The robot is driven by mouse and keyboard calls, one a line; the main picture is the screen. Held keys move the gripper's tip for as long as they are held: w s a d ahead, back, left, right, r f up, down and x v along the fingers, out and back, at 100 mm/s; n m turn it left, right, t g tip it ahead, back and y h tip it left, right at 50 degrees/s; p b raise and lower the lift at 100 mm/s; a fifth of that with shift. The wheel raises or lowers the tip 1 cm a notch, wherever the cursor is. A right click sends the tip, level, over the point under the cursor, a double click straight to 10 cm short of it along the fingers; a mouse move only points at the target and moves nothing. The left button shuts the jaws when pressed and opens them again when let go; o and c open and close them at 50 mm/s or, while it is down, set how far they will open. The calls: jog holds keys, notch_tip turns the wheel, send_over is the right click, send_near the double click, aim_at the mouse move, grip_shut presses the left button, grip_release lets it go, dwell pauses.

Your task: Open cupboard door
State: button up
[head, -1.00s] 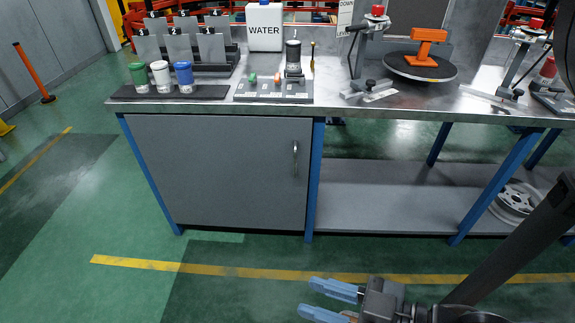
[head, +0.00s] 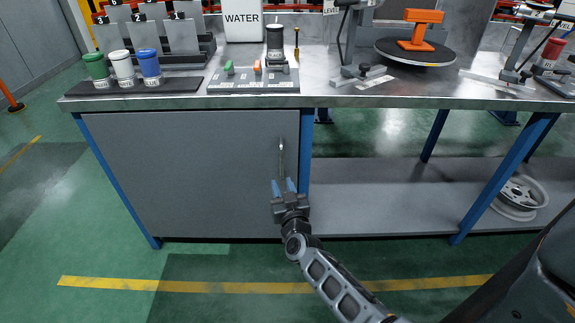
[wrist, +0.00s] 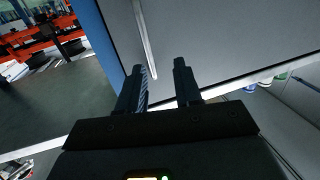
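The cupboard door (head: 185,170) is a grey panel under the left part of the workbench, and it is shut. Its upright metal handle (head: 281,148) is near the door's right edge. In the wrist view the handle (wrist: 146,42) runs down toward the left finger of my gripper (wrist: 158,82). I cannot tell whether a finger touches the handle or door.
The metal bench top (head: 350,92) carries cups, a WATER box (head: 243,20) and an orange part on a turntable (head: 415,50). A blue leg (head: 306,150) stands right of the door. A lower shelf (head: 390,195) holds a wheel (head: 520,198). Floor before the door is clear.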

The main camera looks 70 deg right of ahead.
aim_at(282, 165)
jog(key=shift+m+g, duration=0.3)
jog(key=shift+g, duration=0.1)
jog(key=shift+s+d+b+x, duration=0.15)
jog(key=shift+s+b+x, duration=0.15)
jog(key=shift+x, duration=1.45)
jog(key=shift+s+d+b+x, duration=0.2)
jog(key=shift+b+x, duration=0.15)
jog(key=shift+x, duration=1.45)
jog(key=shift+s+d+b+x, duration=0.2)
jog(key=shift+b+x, duration=0.15)
jog(key=shift+x, duration=1.4)
jog(key=shift+a, duration=0.1)
jog(key=shift+c, duration=0.4)
grip_shut()
